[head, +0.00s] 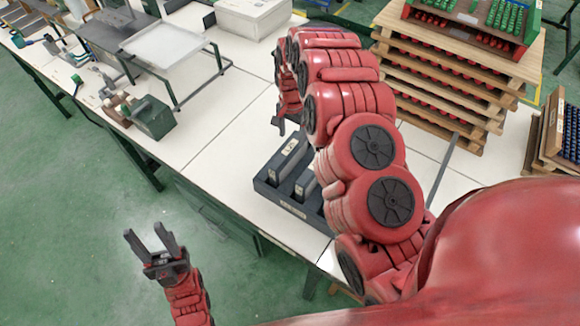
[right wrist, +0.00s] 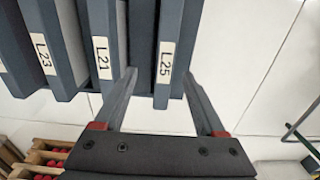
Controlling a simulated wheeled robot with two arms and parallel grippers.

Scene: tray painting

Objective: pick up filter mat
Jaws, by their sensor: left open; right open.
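Several dark grey slabs with white labels stand side by side in the right wrist view; they may be the filter mats. The slab marked L25 (right wrist: 172,40) is at the right, beside L21 (right wrist: 103,25) and L23 (right wrist: 42,25). My right gripper (right wrist: 159,72) is open, its fingers on either side of L25's lower end in the picture; I cannot tell whether they touch it. In the head view, grey slabs (head: 282,162) stand in a dark holder (head: 292,208), partly hidden by my right arm. My left gripper (head: 147,233) is open and empty, over the floor.
The white table (head: 225,150) has bare room left of the holder. A white tray on a rack (head: 170,52), a green box (head: 154,118) and a white box (head: 250,15) stand farther back. Stacked wooden trays (head: 455,75) with red items stand at right.

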